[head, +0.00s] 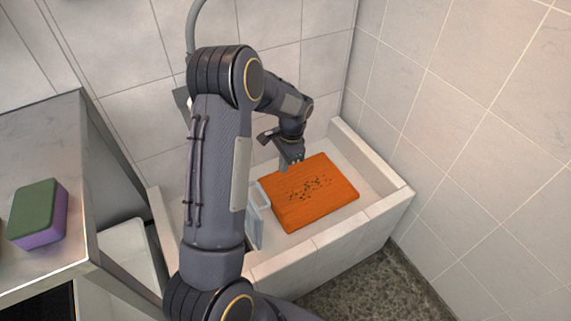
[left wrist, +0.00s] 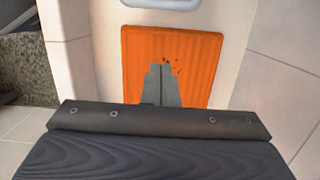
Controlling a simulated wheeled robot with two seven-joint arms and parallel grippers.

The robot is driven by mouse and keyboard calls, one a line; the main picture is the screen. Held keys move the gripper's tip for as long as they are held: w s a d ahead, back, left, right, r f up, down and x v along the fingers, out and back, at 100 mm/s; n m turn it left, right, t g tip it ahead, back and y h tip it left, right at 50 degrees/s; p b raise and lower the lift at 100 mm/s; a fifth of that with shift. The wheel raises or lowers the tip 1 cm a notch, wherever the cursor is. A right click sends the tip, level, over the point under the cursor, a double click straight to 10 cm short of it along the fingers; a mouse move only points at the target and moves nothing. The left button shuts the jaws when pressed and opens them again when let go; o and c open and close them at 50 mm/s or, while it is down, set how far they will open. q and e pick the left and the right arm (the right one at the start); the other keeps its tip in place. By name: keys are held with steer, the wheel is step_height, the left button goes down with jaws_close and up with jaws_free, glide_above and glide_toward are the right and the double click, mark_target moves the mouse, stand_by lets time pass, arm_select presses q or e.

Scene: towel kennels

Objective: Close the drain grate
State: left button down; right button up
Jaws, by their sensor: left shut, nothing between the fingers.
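An orange slab (head: 325,203) with a ribbed top and a cluster of dark specks or holes in its middle lies in the white tiled basin. I cannot tell whether it is the drain grate. It also shows in the left wrist view (left wrist: 205,58). My left gripper (head: 291,165) is shut and empty, at the slab's far edge in the head view. In the left wrist view the closed fingers (left wrist: 161,72) overlap the slab; contact is unclear. A pale blue piece with a handle-like rim (head: 259,200) stands beside the slab, partly hidden by my arm. My right gripper is out of view.
The tiled basin rim (head: 345,232) surrounds the slab, with tiled walls behind and to the right. A grey counter (head: 62,135) at the left holds a green and purple sponge (head: 38,213). My left arm covers the basin's left part.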

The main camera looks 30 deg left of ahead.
arm_select(q)
steer(key=s+a+f+b, duration=0.1)
steer(key=s+a+f, duration=0.1)
steer(key=s+f, duration=0.2)
step_height(320, 180, down, 2)
steer(key=shift+s+a+f+b, duration=0.25)
steer(key=shift+b, duration=0.1)
